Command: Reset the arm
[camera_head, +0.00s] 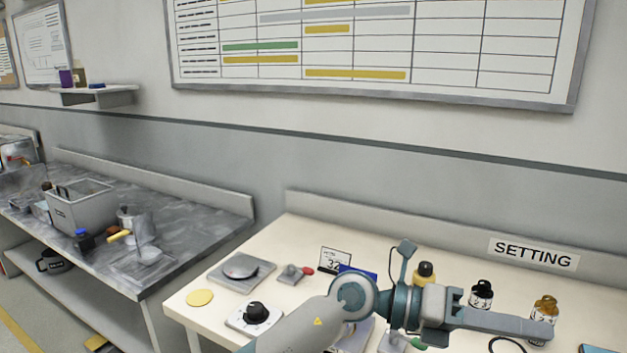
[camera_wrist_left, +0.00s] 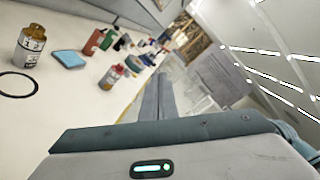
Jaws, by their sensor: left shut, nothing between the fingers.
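My left arm comes in from the lower left in the head view, stretched over the cream table (camera_head: 210,318). Its gripper (camera_head: 548,329) is shut and empty, with its fingers pointing right, just in front of a gold-topped labelled container (camera_head: 545,308). In the left wrist view the closed fingers (camera_wrist_left: 158,98) point away over the table's edge, and the gold-topped container (camera_wrist_left: 30,48) stands to the left, apart from them. My right gripper is in neither view.
A dial box (camera_head: 254,316) and a flat scale (camera_head: 241,271) lie left. A blue pad (camera_wrist_left: 68,59), dark ring (camera_wrist_left: 18,97) and small bottle (camera_wrist_left: 111,77) are near the gripper.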

